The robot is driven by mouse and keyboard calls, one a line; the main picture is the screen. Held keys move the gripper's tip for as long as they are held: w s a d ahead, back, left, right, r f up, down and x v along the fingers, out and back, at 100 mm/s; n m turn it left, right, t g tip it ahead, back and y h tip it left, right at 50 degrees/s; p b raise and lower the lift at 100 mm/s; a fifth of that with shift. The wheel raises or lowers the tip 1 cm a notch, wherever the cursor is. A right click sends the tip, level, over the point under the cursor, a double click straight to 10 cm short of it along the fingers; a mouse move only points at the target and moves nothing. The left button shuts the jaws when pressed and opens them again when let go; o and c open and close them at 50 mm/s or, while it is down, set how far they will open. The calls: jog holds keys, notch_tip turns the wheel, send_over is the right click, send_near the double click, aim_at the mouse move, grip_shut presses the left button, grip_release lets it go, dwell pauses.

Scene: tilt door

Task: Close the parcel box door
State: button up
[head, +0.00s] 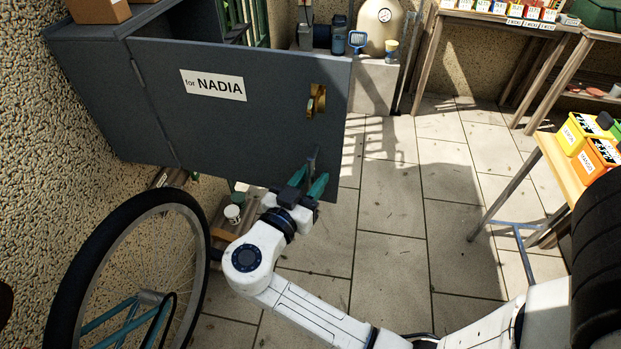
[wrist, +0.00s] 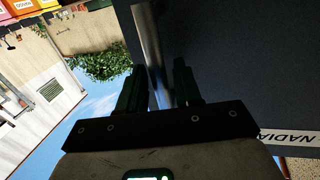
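The parcel box door (head: 235,115) is a dark grey panel with a "for NADIA" label (head: 213,84) and a brass latch (head: 316,100). It stands swung out from the dark grey parcel box (head: 100,32), hinged at its left. My gripper (head: 307,184) is at the door's lower right part, with its fingers apart. I cannot tell whether either finger touches the door.
A bicycle wheel (head: 130,270) stands close at the lower left. A low wooden crate with pots (head: 232,214) lies below the door. A wooden table with coloured bins (head: 583,140) is at the right. The paved floor (head: 390,220) right of the door is clear.

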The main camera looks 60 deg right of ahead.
grip_shut()
dwell(0.4)
